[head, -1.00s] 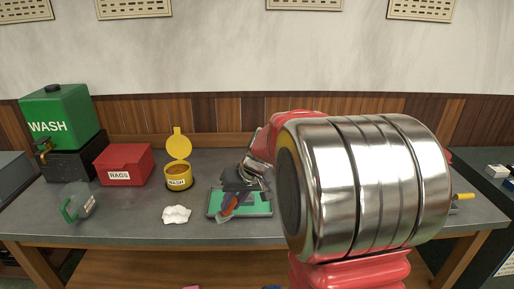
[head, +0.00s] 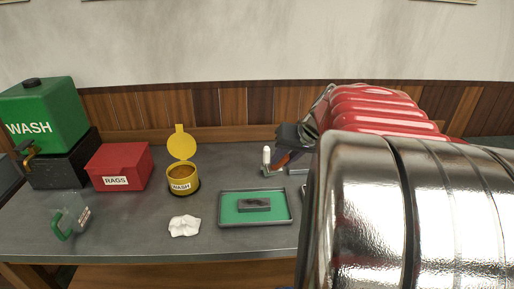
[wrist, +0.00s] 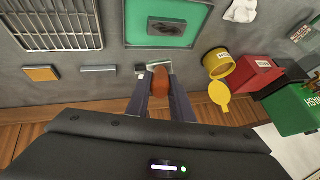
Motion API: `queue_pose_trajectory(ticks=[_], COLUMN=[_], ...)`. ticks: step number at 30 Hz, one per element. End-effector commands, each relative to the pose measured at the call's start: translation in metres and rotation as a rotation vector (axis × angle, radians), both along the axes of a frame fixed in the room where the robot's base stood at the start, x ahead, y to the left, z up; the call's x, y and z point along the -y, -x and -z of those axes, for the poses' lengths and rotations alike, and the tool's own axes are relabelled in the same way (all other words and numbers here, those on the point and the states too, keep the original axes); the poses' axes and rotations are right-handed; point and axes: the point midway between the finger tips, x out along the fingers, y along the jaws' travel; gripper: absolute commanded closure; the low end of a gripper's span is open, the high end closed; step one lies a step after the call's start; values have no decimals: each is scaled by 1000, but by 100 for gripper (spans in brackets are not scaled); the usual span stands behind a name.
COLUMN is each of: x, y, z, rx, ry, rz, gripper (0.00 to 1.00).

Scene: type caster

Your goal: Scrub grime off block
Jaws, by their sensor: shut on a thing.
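The block (head: 256,204) is grey with a dark smear on top. It lies in the green-floored tray (head: 222,222), and it also shows in the wrist view (wrist: 168,27). My gripper (head: 286,157) is beyond and right of the tray, clear of the block. In the wrist view my gripper (wrist: 161,76) is shut on an orange-brown piece (wrist: 179,76), which looks like a brush handle. Its working end is hidden. A small white upright thing (head: 266,157) stands beside my gripper. My arm hides part of the bench on the right.
A crumpled white rag (head: 184,226) lies left of the tray. Behind it stand an open yellow WASH tin (head: 183,184), a red RAGS box (head: 122,167) and a green WASH tank (head: 40,118). A jug (head: 72,216) is at left. A grate (wrist: 57,22) and yellow pad (wrist: 41,74) are nearby.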

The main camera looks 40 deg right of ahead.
Motion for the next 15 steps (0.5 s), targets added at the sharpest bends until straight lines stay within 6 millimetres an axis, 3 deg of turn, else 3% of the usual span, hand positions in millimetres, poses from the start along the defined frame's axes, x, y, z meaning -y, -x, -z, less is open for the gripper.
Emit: queue_pose_trajectory(ticks=[8, 15], x=[1, 0], y=[0, 0], z=[1, 15], rx=[-1, -2], ry=[-1, -2], rz=[2, 0], gripper=[100, 100])
